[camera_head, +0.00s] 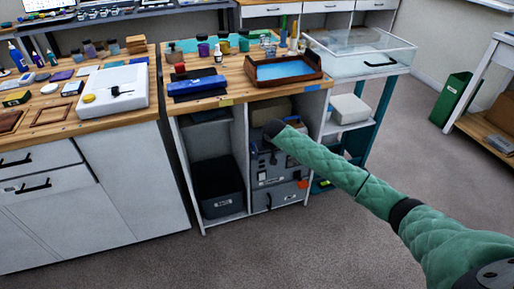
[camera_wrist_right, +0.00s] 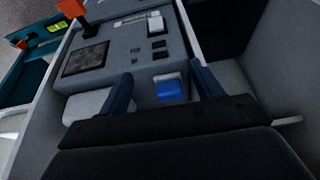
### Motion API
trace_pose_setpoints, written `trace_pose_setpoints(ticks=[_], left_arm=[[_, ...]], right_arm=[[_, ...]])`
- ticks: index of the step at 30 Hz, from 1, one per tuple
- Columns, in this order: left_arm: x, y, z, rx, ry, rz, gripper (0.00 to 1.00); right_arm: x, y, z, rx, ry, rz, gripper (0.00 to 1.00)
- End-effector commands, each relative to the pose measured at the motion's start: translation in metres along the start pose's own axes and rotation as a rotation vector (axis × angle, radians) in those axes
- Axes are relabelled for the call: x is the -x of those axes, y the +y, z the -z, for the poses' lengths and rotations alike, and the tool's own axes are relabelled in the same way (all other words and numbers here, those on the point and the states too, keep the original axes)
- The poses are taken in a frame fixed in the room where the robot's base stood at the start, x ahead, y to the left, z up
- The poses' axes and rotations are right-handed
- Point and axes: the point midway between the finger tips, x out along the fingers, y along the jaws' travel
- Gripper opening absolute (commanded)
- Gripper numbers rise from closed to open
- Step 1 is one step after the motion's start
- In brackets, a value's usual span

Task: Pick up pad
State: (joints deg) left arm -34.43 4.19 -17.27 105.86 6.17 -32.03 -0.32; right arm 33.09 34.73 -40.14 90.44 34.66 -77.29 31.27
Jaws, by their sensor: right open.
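A small blue block with a white top (camera_wrist_right: 170,91), which may be the pad, shows in the right wrist view. It lies between the fingers in that picture, by the lower edge of a grey panelled unit; I cannot tell how far it is from the fingertips. My right gripper (camera_wrist_right: 164,84) is open, with its two dark blue fingers apart and no visible contact with the block. In the head view my right arm reaches to the shelf opening under the middle bench, and its dark wrist end hides the fingertips and the block. My left gripper is out of view.
The grey unit (camera_head: 271,170) stands inside the cabinet, with a dark square plate (camera_wrist_right: 87,58) and an orange part (camera_wrist_right: 72,8) on it. A black bin (camera_head: 219,186) stands left of the divider. The bench top (camera_head: 241,93) overhangs the opening. Open floor lies in front.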

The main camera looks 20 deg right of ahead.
Motion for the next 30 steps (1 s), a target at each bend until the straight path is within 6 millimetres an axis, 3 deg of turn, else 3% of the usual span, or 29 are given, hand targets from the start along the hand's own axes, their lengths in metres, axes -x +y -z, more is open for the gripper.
trace_pose_setpoints(ticks=[16,25,30], left_arm=[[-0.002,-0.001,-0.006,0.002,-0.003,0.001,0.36],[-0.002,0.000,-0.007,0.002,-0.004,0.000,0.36],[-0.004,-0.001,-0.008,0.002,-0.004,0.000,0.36]], right_arm=[[-0.033,-0.001,0.081,0.000,0.001,0.001,0.65],[-0.040,-0.001,0.097,0.001,0.001,0.000,0.65],[-0.066,-0.001,0.095,0.000,-0.001,0.000,0.65]])
